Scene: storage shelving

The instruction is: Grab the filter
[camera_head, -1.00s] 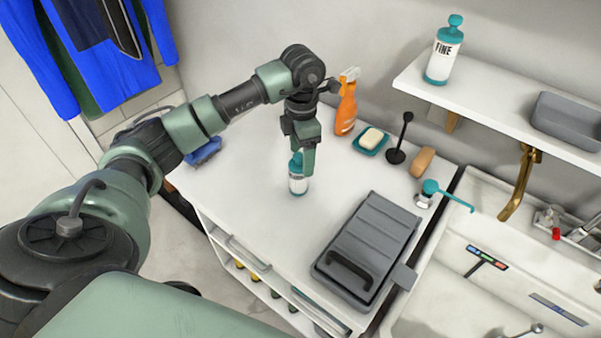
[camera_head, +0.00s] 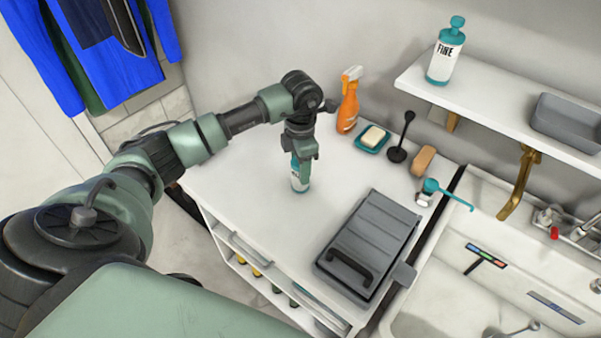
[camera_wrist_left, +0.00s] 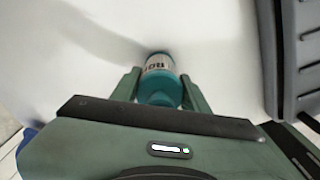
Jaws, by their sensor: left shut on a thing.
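A small white bottle with a teal top (camera_head: 299,184) stands upright on the white cabinet top. In the left wrist view the bottle (camera_wrist_left: 159,66) shows its dark lettering, only partly readable, and sits between the two green fingers. My left gripper (camera_head: 302,158) comes down from above and is shut on the bottle's upper part. A similar, larger bottle marked FINE (camera_head: 444,56) stands on the wall shelf, away from the gripper. Nothing in view is plainly labelled as a filter. My right gripper is not in view.
A grey lidded case (camera_head: 368,245) lies right of the bottle. Behind are an orange spray bottle (camera_head: 348,108), soap on a teal dish (camera_head: 372,138), a black stand (camera_head: 399,145) and a brown brush (camera_head: 423,160). A sink (camera_head: 440,300) is at right. The cabinet top's left side is clear.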

